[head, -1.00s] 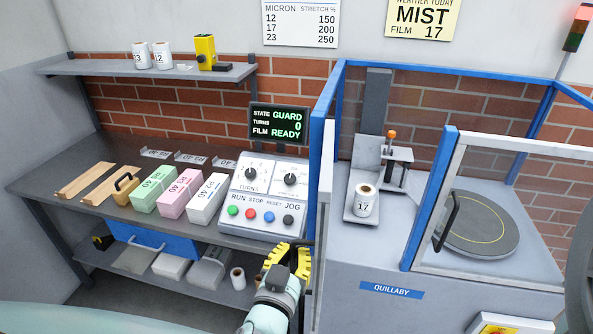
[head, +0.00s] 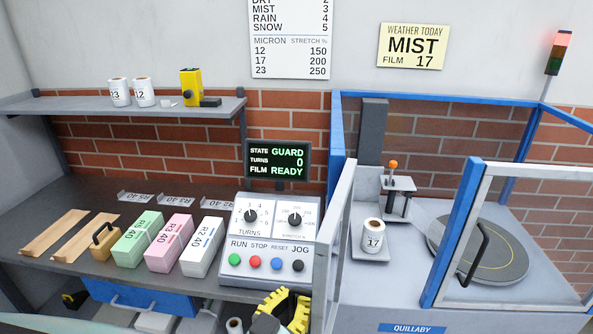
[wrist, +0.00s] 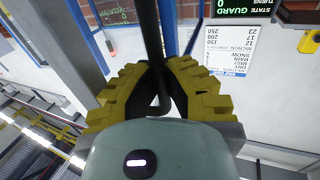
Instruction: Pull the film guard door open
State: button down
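The film guard door (head: 338,235) shows in the head view as a narrow grey-framed panel, seen nearly edge-on and standing out toward me from the left side of the blue-framed wrapping machine. In the wrist view, the yellow and black fingers of my gripper (wrist: 160,72) close from both sides on a black bar handle (wrist: 152,35). The film roll marked 17 (head: 373,236) stands on the carriage inside the machine. The screen (head: 279,160) reads STATE GUARD.
The control panel (head: 268,240) and the bench (head: 85,265) with colored bundles lie left of the door. To the right, a second clear door (head: 465,232) with a black handle stands before the turntable (head: 500,252). A shelf (head: 130,105) hangs above the bench.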

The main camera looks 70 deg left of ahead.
jog(key=shift+s+f, duration=0.1)
jog(key=shift+s, duration=0.05)
jog(key=c, duration=1.3)
grip_release()
jog(key=shift+d, duration=0.1)
jog(key=shift+c, duration=0.2)
jog(key=o, duration=0.3)
